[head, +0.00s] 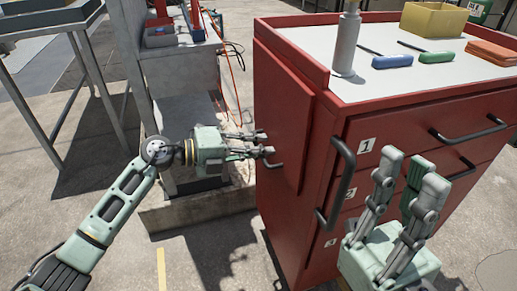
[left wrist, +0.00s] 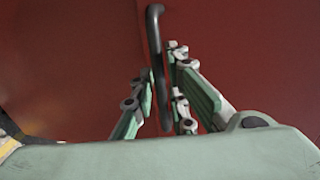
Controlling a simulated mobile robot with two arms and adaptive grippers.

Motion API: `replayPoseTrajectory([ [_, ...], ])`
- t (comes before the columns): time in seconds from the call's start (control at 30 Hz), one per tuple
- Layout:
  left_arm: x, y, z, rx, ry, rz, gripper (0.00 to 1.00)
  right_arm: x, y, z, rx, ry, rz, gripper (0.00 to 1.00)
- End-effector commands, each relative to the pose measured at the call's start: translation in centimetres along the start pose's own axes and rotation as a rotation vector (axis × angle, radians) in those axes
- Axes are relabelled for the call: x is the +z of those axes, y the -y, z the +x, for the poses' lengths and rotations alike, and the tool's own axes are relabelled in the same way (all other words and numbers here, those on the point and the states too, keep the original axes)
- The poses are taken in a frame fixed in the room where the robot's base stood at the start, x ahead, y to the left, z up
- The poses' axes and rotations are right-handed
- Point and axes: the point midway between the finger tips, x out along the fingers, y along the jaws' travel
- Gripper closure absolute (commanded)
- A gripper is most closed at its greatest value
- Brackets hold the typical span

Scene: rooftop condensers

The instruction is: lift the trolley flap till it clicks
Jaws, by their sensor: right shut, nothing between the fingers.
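The red trolley (head: 400,125) stands at centre right, with a pale worktop (head: 385,85). Its flap (head: 282,115) is a red panel hanging down flat against the trolley's left side. The flap has a dark bar handle (left wrist: 157,50), which runs upright in the left wrist view. My left gripper (head: 266,144) is at the flap. In the left wrist view its fingers (left wrist: 162,88) stand on both sides of the handle, open, with small gaps. My right gripper (head: 412,172) is shut and empty, pointing up in front of the trolley's drawers.
On the worktop are a grey bottle (head: 346,42), blue (head: 393,61) and green (head: 436,57) handled tools, a yellow bin (head: 433,19) and an orange stack (head: 490,52). A dark push handle (head: 342,185) juts from the trolley's corner. A grey bench (head: 40,45) stands left.

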Motion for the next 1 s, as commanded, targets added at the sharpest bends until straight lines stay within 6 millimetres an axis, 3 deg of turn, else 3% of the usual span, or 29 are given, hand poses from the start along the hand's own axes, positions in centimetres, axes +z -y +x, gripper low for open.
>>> replayPoseTrajectory([
  [0.13,0.00,-0.02,-0.02,0.000,0.000,0.000,1.00,0.01,0.01,0.00,0.000,0.001,0.000,1.00],
  [1.0,0.01,-0.04,-0.47,0.002,0.000,0.000,1.00,0.58,-0.03,0.36,0.000,0.028,-0.001,1.00],
])
